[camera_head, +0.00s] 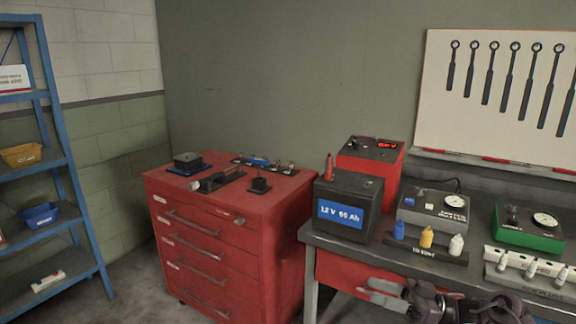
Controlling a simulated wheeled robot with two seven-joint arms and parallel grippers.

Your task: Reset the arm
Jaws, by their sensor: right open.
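My right gripper (368,290) is at the bottom of the head view, in front of the workbench's front edge. Its two pale fingers point left and are apart, with nothing seen between them. The dark wrist and arm behind it run to the bottom right and are cut off by the frame edge. My left gripper and left arm are not in view.
The workbench (320,238) holds a black battery (348,207), a red charger (370,160), a grey gauge box (433,208), small bottles (426,238) and a green gauge box (528,228). A red drawer cabinet (225,245) and blue shelf (84,225) stand left, with open floor between.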

